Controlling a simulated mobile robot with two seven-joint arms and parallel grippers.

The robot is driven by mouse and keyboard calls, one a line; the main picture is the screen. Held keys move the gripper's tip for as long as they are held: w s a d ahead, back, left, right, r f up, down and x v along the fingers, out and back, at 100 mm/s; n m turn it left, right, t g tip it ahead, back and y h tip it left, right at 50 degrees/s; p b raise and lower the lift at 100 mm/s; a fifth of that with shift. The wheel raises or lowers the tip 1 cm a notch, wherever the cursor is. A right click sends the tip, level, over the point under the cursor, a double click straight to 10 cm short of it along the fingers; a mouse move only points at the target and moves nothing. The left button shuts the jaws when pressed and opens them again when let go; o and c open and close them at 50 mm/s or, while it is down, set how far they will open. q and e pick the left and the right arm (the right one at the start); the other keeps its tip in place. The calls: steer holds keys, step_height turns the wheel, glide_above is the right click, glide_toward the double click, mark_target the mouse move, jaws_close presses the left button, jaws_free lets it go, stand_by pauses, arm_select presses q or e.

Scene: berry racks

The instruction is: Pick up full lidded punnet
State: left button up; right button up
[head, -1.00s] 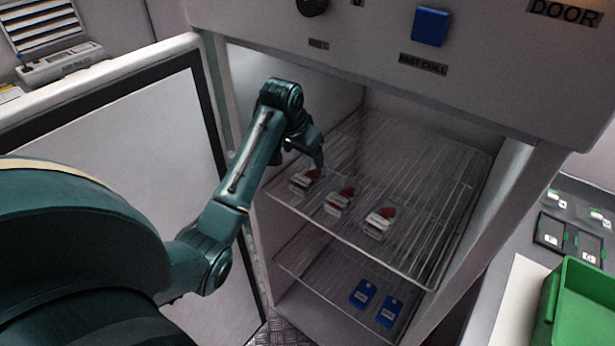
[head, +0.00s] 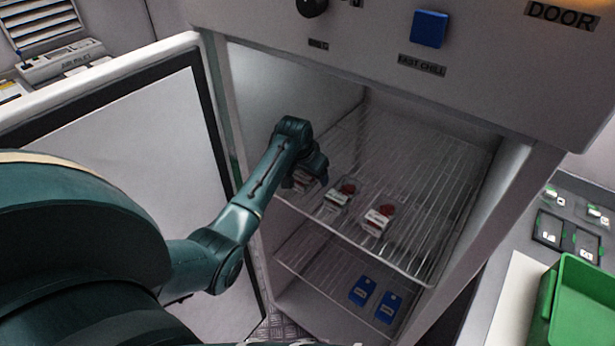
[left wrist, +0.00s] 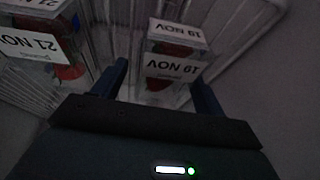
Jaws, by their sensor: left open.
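Three clear punnets with red berries and white labels stand in a row on the upper wire shelf: the left punnet (head: 303,181), the middle punnet (head: 338,195) and the right punnet (head: 377,219). My left gripper (head: 311,175) is low over the left punnet and partly hides it. In the left wrist view a punnet labelled 19 NOV (left wrist: 172,66) lies between and ahead of the open fingers. A punnet labelled 21 NOV (left wrist: 38,46) is to its left, outside the fingers. Whether the fingers touch the punnet cannot be told. My right gripper is not in view.
The chiller's upper wire shelf (head: 420,200) is bare behind the punnets. Two blue packs (head: 362,291) lie on the lower shelf. The open door (head: 120,150) is at the left. A green crate (head: 585,300) stands at the right.

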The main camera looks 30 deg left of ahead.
arm_select(q)
steer(key=shift+f, duration=0.25)
stand_by(0.4)
steer(key=shift+c, duration=0.2)
steer(key=c, duration=0.9)
